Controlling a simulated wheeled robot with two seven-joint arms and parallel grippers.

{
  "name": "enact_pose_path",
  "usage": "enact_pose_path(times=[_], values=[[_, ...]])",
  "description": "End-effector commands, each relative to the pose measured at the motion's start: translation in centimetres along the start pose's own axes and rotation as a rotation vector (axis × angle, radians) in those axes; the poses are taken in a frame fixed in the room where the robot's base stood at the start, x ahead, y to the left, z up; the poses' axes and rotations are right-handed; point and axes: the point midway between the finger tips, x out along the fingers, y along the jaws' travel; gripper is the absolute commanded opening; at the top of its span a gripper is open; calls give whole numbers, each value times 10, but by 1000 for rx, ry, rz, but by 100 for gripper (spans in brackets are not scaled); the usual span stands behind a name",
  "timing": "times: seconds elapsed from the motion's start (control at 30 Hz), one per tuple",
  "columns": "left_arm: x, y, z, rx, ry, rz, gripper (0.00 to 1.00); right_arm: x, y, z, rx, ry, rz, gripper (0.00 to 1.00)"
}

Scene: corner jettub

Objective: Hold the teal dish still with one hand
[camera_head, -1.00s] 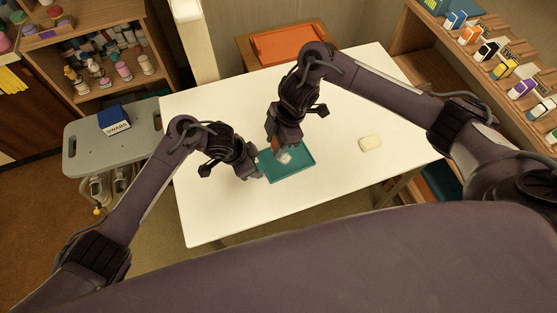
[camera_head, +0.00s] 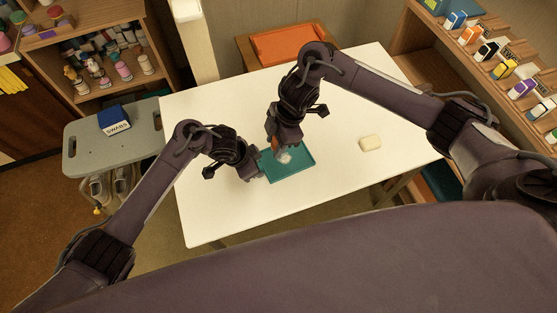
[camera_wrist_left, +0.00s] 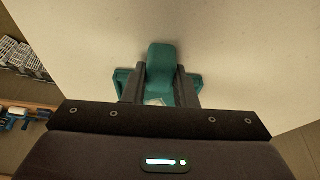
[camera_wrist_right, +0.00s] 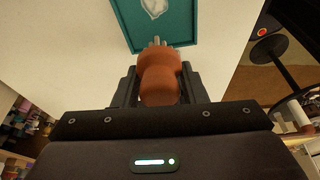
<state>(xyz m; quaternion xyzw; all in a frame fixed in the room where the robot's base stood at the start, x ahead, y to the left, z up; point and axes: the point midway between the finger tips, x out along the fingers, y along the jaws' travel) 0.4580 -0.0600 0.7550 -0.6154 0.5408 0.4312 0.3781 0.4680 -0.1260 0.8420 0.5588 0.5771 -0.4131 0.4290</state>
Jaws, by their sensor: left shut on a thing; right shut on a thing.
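The teal dish (camera_head: 293,170) is a shallow rectangular tray on the white table, with a whitish blob (camera_wrist_right: 154,7) in it. My left gripper (camera_head: 250,172) is at the dish's left edge. In the left wrist view its fingers (camera_wrist_left: 160,72) are shut on a rounded teal part of the dish (camera_wrist_left: 160,57). My right gripper (camera_head: 281,147) is over the dish's far left corner. In the right wrist view its fingers (camera_wrist_right: 158,78) are shut on an orange-brown handled tool (camera_wrist_right: 158,78) with pale tips pointing at the dish. Whether the tips touch the dish is unclear.
A cream block (camera_head: 370,143) lies on the white table (camera_head: 215,215), right of the dish. An orange tray (camera_head: 288,44) is behind the table. A grey cart (camera_head: 88,150) with a blue box (camera_head: 114,120) is at left. Shelves (camera_head: 500,75) stand at right. The table's front is clear.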

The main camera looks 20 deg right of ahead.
Motion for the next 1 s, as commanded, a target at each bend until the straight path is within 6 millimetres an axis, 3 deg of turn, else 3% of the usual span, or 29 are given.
enact_pose_path(times=[0.1,1.0], values=[[0,0,0,0,0,0,0,0,0,0,0,0,0,20],[3,1,2,-1,-2,2,0,1,0,0,0,0,0,20]])
